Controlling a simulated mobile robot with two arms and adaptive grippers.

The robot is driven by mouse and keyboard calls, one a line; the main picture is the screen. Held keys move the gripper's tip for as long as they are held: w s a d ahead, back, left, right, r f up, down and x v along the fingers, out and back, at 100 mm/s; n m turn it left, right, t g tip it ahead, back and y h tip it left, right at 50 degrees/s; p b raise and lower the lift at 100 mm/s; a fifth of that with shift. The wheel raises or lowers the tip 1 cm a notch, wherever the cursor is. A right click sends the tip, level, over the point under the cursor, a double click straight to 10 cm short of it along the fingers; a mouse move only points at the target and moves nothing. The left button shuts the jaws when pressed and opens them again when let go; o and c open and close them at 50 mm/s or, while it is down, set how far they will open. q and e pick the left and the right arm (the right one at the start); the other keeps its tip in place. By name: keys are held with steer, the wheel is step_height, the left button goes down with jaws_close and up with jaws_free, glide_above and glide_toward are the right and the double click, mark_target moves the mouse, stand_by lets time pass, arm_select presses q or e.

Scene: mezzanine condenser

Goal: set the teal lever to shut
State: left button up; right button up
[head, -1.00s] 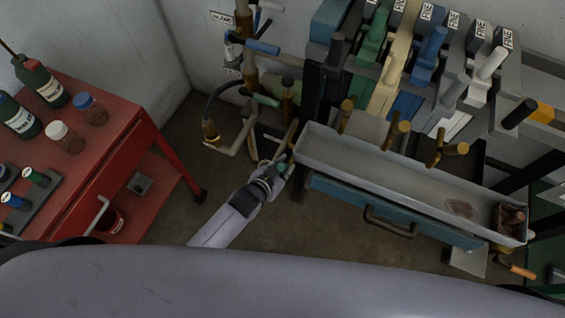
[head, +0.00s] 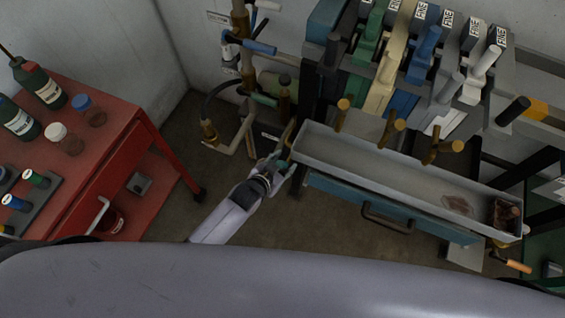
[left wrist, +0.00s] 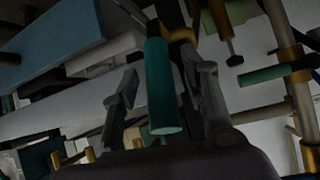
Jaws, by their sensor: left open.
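A teal lever grip (left wrist: 163,85) lies between the two fingers of my left gripper (left wrist: 166,88) in the left wrist view, with a gap to each finger. In the head view my left gripper (head: 279,162) is open at the left end of the grey tray, with a bit of teal grip (head: 284,165) at its tips. That grip's mount is mostly hidden there. A second teal handle (head: 264,100) sticks out from the pipework behind; a similar one shows at the right of the left wrist view (left wrist: 275,75). My right gripper is not in view.
The long grey tray (head: 375,173) with a blue drawer (head: 380,207) below stands right of my left gripper. Pipework with a blue handle (head: 259,47) rises behind. A red cart (head: 110,150) with bottles stands left. Open floor lies between cart and tray.

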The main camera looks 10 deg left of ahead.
arm_select(q)
steer(key=v, duration=1.2)
steer(key=shift+c, duration=0.3)
